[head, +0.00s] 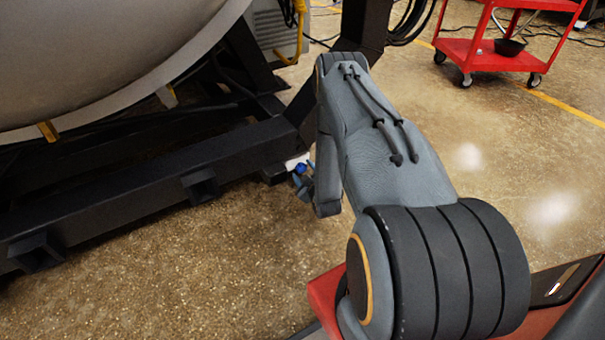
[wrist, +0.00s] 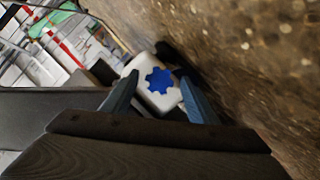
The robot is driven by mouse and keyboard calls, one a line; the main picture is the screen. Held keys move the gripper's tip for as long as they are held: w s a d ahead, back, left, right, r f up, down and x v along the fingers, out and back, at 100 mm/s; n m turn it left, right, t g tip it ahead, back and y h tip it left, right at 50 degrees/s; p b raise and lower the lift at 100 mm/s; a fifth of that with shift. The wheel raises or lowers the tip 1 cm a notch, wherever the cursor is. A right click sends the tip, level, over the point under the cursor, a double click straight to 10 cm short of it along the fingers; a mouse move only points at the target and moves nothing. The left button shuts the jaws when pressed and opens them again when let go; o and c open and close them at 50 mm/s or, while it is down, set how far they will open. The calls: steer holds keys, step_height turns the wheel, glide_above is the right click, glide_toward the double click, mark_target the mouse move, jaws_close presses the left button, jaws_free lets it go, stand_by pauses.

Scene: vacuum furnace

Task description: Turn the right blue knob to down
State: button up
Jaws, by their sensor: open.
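The blue knob (wrist: 160,80) is star-shaped and sits on a white block (wrist: 143,66). In the wrist view it lies between and just beyond the two fingertips of my gripper (wrist: 157,92), which is open around it. I cannot tell whether the fingers touch it. In the head view the blue knob (head: 300,168) is small, low by the end of the black frame, with the white block (head: 297,160) behind it. My gripper (head: 304,183) is mostly hidden there by my arm. Only this one blue knob shows.
A black steel frame (head: 140,180) runs low along the left under a large grey vessel (head: 90,50). A dark post (head: 362,25) rises behind my arm. A red cart (head: 490,50) stands at the back right. The speckled floor (head: 180,260) is clear in front.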

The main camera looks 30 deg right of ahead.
steer(key=shift+w+d+f, duration=0.1)
steer(key=shift+w+d, duration=0.05)
steer(key=shift+w, duration=0.3)
steer(key=c, duration=1.1)
steer(key=shift+o, duration=0.2)
steer(key=shift+m, duration=0.3)
